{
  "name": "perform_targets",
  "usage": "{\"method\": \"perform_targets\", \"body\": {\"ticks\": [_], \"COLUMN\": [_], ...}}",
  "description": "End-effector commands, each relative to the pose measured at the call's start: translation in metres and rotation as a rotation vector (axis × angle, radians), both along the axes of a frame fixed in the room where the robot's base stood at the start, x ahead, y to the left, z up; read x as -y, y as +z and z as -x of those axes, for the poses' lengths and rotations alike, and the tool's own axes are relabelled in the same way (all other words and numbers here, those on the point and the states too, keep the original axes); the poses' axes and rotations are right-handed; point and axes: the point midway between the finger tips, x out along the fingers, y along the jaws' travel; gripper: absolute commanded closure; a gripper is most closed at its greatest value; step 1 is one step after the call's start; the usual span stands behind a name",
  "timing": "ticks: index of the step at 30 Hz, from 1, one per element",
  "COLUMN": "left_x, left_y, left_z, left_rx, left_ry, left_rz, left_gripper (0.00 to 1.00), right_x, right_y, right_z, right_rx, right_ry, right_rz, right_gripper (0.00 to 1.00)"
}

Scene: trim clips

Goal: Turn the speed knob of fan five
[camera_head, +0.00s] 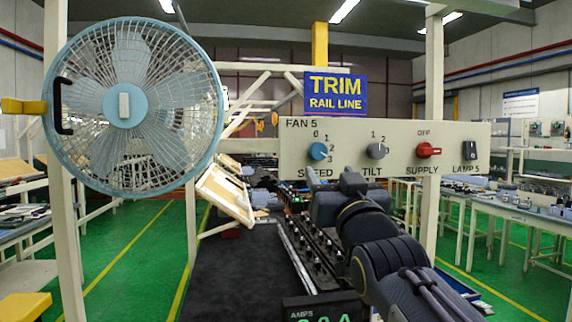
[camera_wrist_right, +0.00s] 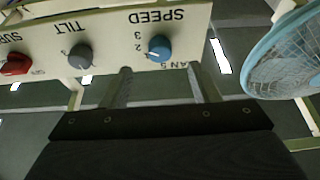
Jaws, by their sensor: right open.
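The speed knob (camera_head: 318,151) is a round blue knob at the left of the cream FIN-type panel (camera_head: 460,143) marked FAN 5. It shows also in the right wrist view (camera_wrist_right: 159,47), upside down, its white mark towards the low numbers; the exact number is hard to tell. My right gripper (camera_head: 332,180) is just below the panel under the knob. In the wrist view its two fingers (camera_wrist_right: 162,72) are apart and empty, pointing at the panel near the knob, not around it. A blue fan (camera_head: 124,105) hangs at the left. My left gripper is not in view.
A cream post (camera_head: 433,100) stands behind the panel. A dark rail with clips (camera_head: 300,235) runs below.

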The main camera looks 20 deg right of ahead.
Motion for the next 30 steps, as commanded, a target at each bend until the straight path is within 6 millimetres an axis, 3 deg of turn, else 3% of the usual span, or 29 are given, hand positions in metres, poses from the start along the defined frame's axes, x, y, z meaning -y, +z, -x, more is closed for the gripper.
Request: {"method": "perform_targets", "body": {"ticks": [18, 30], "left_x": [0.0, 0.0], "left_y": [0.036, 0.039], "left_z": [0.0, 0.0], "left_rx": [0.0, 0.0], "left_ry": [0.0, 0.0], "left_rz": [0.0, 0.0], "left_gripper": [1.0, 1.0], "right_x": [0.016, 0.017], "right_y": [0.031, 0.033], "right_z": [-0.061, -0.07], "right_rx": [0.01, 0.011], "right_ry": [-0.004, -0.001], "right_rz": [0.005, 0.005], "right_gripper": [0.44, 0.44]}}
